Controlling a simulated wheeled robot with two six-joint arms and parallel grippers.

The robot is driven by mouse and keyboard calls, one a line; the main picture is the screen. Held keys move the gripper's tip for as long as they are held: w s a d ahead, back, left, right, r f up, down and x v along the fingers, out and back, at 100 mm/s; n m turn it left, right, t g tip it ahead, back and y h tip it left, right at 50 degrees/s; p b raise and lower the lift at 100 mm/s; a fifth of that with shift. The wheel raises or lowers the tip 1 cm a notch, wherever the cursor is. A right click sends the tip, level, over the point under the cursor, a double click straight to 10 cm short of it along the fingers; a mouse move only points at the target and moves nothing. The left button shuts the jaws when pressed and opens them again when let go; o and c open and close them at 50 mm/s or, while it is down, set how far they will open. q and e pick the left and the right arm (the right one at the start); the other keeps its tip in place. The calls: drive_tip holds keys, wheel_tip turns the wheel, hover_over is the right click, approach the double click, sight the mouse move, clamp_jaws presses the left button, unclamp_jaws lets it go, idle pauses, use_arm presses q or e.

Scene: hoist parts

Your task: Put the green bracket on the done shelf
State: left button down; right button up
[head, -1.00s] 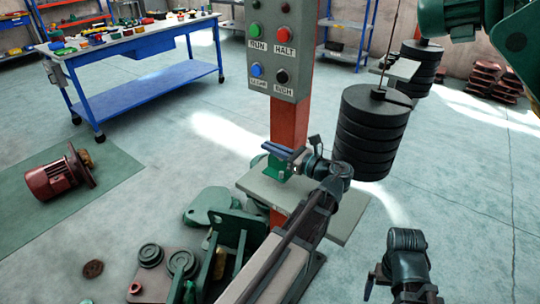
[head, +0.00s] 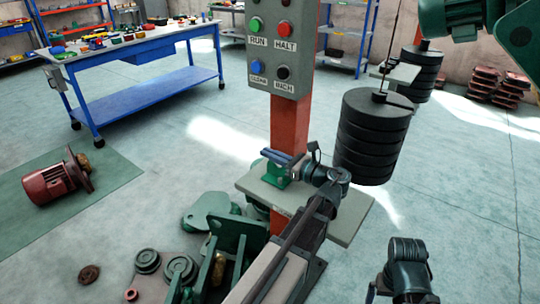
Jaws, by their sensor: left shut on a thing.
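The small green bracket (head: 277,177) is at the left end of a pale shelf plate (head: 340,228) on the orange post. My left gripper (head: 278,158) is shut on it, with its blue-grey fingers across the bracket's top. The bracket is at or just above the plate; I cannot tell whether it touches. My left forearm hides the middle of the plate and most of its front label, so I cannot read it. My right gripper (head: 405,285) is low at the right, apart from the plate; its fingertips do not show clearly.
A control box (head: 280,40) with buttons is on the orange post (head: 288,128). Black stacked weights (head: 372,135) hang close behind the plate's right side. Green castings (head: 212,210) lie below. A red motor (head: 57,182) and a blue workbench (head: 140,85) stand left.

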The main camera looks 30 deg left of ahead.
use_arm(q)
drive_tip(key=c, duration=1)
unclamp_jaws()
drive_tip(key=shift+r+p, duration=0.2)
drive_tip(key=shift+p, duration=0.15)
drive_tip(key=d, duration=0.8)
drive_tip(key=s+d, duration=0.1)
drive_tip(key=d, duration=0.3)
drive_tip(key=shift+f, duration=0.15)
